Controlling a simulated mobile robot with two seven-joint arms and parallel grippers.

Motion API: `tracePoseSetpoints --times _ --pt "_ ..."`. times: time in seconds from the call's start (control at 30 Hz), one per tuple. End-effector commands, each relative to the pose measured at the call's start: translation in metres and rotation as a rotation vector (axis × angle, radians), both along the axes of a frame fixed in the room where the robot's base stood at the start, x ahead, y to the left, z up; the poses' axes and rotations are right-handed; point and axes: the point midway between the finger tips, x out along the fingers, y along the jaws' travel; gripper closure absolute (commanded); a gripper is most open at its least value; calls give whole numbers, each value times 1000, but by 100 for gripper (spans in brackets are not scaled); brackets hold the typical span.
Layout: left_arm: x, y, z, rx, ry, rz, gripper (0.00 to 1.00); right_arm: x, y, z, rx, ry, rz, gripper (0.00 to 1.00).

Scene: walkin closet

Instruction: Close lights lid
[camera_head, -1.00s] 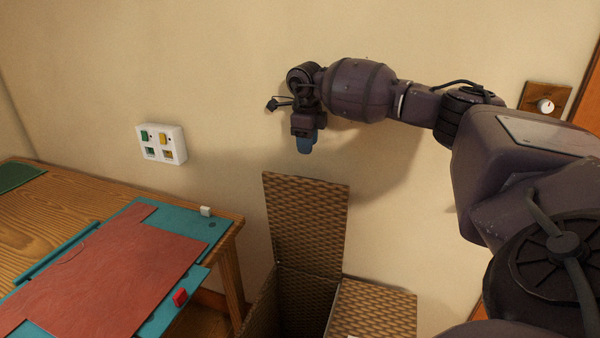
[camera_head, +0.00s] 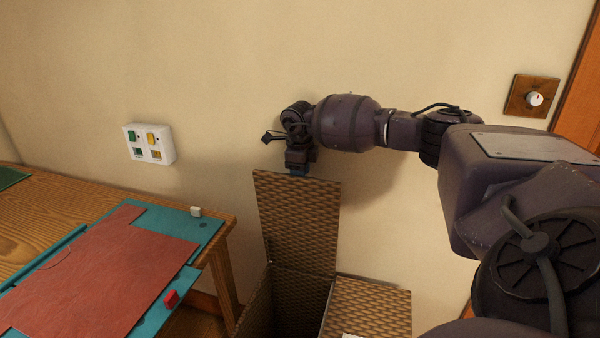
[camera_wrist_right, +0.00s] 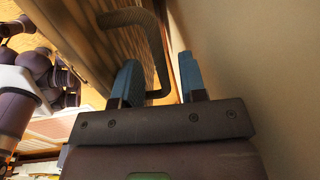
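A brown wicker hamper (camera_head: 252,312) stands against the wall with two lids. Its left lid (camera_head: 297,220) is raised upright, and its right lid (camera_head: 372,308) lies shut. I cannot read which is the lights lid. My right gripper (camera_head: 298,172) is at the top edge of the raised lid, with its blue fingertips mostly hidden behind it. In the right wrist view the gripper (camera_wrist_right: 158,78) is open, with the lid's woven face (camera_wrist_right: 85,35) to the left and a dark bent loop, like a handle (camera_wrist_right: 158,50), between the fingers. My left gripper is not in view.
The cream wall (camera_head: 230,60) is close behind the lid and gripper. A wooden desk (camera_head: 40,225) with a teal and red mat (camera_head: 110,260) stands at the left. A white switch panel (camera_head: 150,143) and a dial (camera_head: 534,98) are on the wall.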

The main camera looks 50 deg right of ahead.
Motion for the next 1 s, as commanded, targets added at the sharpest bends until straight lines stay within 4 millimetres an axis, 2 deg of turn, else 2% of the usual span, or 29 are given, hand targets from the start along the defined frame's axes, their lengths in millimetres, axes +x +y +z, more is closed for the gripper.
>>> tracePoseSetpoints --times 0.13,0.3,0.4,0.77,1.0 --pt "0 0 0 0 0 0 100 0 0 0 0 0 0 63" --pt "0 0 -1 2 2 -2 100 0 0 0 0 0 0 89" --pt "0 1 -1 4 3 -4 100 0 0 0 0 -1 0 100" --pt "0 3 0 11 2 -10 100 -1 2 1 -6 -4 4 100" --pt "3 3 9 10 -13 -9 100 -5 11 3 -50 -30 9 100"
